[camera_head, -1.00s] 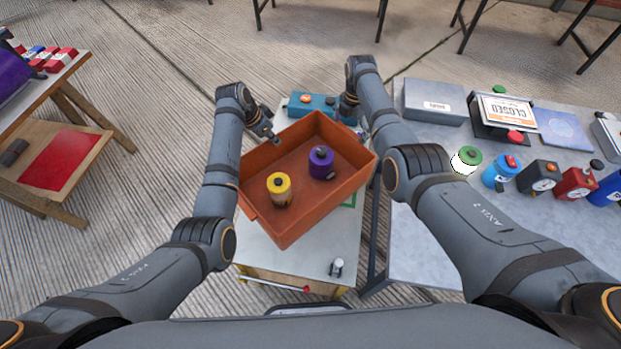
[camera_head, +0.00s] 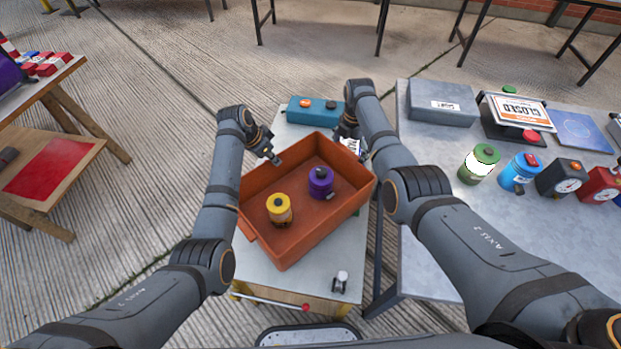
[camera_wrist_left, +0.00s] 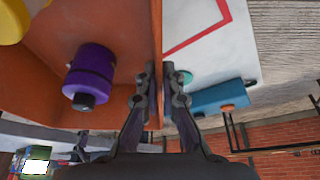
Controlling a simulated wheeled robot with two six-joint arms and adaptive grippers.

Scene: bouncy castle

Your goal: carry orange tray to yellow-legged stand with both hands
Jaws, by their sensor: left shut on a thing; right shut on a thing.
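The orange tray (camera_head: 290,244) is an open box over the yellow-legged stand (camera_head: 262,276), which has a pale top. I cannot tell if the tray touches it. A yellow cylinder (camera_head: 279,208) and a purple cylinder (camera_head: 321,181) stand in the tray; the purple one also shows in the left wrist view (camera_wrist_left: 90,72). My left gripper (camera_head: 274,157) is shut on the tray's far-left wall; its fingers (camera_wrist_left: 157,85) straddle the wall in the left wrist view. My right gripper (camera_head: 357,150) is shut on the tray's far-right side, its fingertips partly hidden.
A teal box (camera_head: 313,110) sits on the stand's far end, behind the tray. A small metallic item (camera_head: 341,281) lies near its front right corner. A grey table (camera_head: 425,250) with several canisters and boxes is close on the right. A wooden table (camera_head: 40,90) is at left.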

